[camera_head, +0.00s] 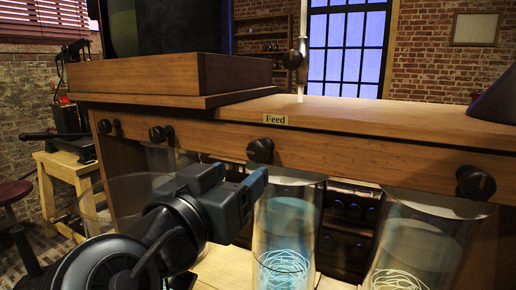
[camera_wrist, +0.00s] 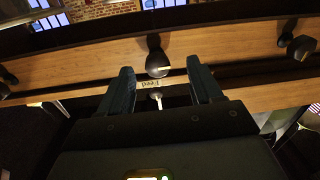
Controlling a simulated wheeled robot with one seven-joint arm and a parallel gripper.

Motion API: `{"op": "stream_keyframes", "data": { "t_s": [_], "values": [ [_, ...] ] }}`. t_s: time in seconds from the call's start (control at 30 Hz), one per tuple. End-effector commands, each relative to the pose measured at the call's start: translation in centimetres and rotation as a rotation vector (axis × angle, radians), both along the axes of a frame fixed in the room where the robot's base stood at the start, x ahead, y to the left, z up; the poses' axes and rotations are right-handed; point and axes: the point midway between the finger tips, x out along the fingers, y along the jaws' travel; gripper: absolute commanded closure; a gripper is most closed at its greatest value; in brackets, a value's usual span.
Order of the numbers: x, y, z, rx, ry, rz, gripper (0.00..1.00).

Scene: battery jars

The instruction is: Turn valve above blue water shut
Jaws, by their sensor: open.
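The blue-water jar (camera_head: 292,218) is a tall clear cylinder at the middle front in the head view, with pale coiled strands low inside. The valve above it is a dark round knob (camera_head: 260,151) on the front of the wooden beam, just below and left of the "Feed" label (camera_head: 275,119). My gripper (camera_head: 240,174) is open and empty, below and left of this knob and in front of the jar's upper left. In the upside-down wrist view the knob (camera_wrist: 157,56) lies beyond the fingertips, in line with the gap between the fingers (camera_wrist: 161,74). I see no contact.
Another dark valve knob (camera_head: 475,182) is at the right above a second jar (camera_head: 420,240) with strands. More knobs (camera_head: 157,134) are on the beam at the left, above a clear jar (camera_head: 128,192). A wooden stool-like bench (camera_head: 60,165) stands at the far left.

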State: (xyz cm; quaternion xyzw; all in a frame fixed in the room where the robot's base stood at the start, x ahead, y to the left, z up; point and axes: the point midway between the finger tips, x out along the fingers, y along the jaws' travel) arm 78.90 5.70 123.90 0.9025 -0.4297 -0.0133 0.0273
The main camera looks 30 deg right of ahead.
Motion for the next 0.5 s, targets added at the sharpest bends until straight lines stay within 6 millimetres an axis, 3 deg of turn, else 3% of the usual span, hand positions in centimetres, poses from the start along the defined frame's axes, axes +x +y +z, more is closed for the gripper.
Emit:
{"op": "stream_keyframes", "data": {
  "t_s": [0.03,0.13,0.5],
  "values": [
    [-0.1,0.2,1.2,0.014,-0.022,-0.019,0.36],
    [-0.4,0.2,2.1,0.032,-0.044,-0.046,0.36],
    [2.2,-3.5,2.5,0.037,-0.048,-0.058,0.36]
  ]
}}
